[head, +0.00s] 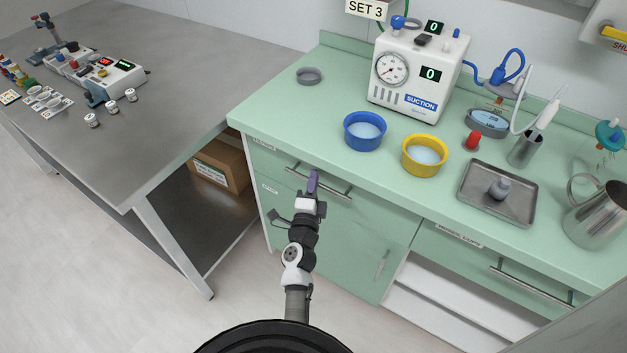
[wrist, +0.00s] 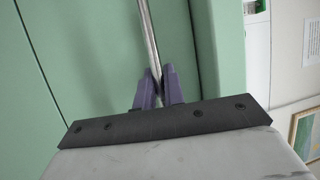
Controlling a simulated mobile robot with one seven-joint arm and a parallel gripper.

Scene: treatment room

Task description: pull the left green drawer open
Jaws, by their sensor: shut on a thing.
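The left green drawer (head: 270,163) is at the upper left of the green cabinet, under the countertop. Its front looks flush with the cabinet face. Its horizontal bar handle (head: 335,189) shows on both sides of my gripper. My gripper (head: 314,176) has purple fingers and is at the handle, near the middle of the bar. In the wrist view, the fingers of my gripper (wrist: 158,88) are on either side of the metal bar (wrist: 150,40), shut on it. The fingers hide a short part of the bar.
The countertop (head: 290,110) holds a blue bowl (head: 365,131), a yellow bowl (head: 424,155), a suction unit (head: 415,72) and a metal tray (head: 480,207). A cupboard door (head: 350,240) lies below the drawer. A grey table (head: 170,80) stands at the left. Floor (head: 90,270) is clear.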

